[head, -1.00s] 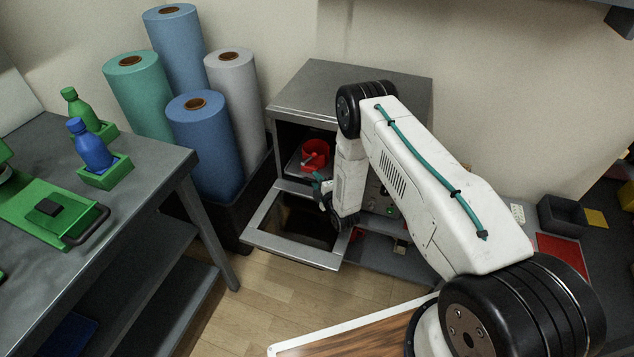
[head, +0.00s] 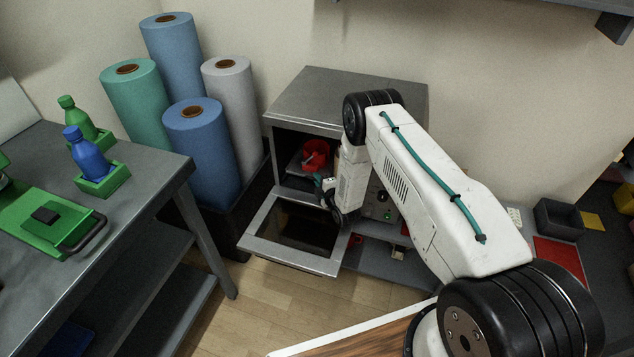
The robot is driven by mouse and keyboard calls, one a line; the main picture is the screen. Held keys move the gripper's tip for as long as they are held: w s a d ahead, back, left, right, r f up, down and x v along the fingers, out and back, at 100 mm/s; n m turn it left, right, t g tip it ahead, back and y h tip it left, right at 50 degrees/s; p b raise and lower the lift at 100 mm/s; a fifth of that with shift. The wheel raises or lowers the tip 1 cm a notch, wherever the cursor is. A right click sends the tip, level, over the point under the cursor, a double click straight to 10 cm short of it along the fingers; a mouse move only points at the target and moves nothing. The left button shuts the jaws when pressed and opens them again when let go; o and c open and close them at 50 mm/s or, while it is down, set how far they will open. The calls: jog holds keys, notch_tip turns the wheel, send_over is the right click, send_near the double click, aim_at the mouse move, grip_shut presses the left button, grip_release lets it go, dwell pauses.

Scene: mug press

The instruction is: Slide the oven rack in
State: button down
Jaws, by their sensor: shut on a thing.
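The grey oven (head: 345,92) stands against the back wall with its door (head: 292,236) folded down and open. A red mug-like object (head: 315,156) sits inside on the oven rack (head: 293,167), of which only a small part shows. My gripper (head: 328,188) is at the oven mouth, just above the inner edge of the open door and in front of the rack. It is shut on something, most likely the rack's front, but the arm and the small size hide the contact.
Rolls in blue, green and white (head: 203,150) stand left of the oven. A grey table (head: 130,170) with bottles and a green press (head: 52,215) is at the left. A dark bin (head: 560,218) and a red mat (head: 558,252) lie at the right.

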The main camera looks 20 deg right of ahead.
jog(key=shift+w+d+r, duration=0.1)
jog(key=shift+w, duration=0.05)
jog(key=c, duration=1.5)
grip_release()
jog(key=shift+r, duration=0.25)
notch_tip(320, 180, up, 3)
jog(key=shift+w+f, duration=0.15)
jog(key=o, duration=0.8)
jog(key=v, duration=0.4)
jog(key=a+v, duration=0.1)
jog(key=v, duration=0.7)
jog(key=shift+a+f, duration=0.15)
jog(key=shift+a, duration=0.25)
jog(key=v, duration=0.3)
jog(key=shift+s+a, duration=0.3)
jog(key=shift+s, duration=0.2)
jog(key=c, duration=0.8)
jog(key=shift+s+a, duration=0.2)
jog(key=shift+s, duration=0.15)
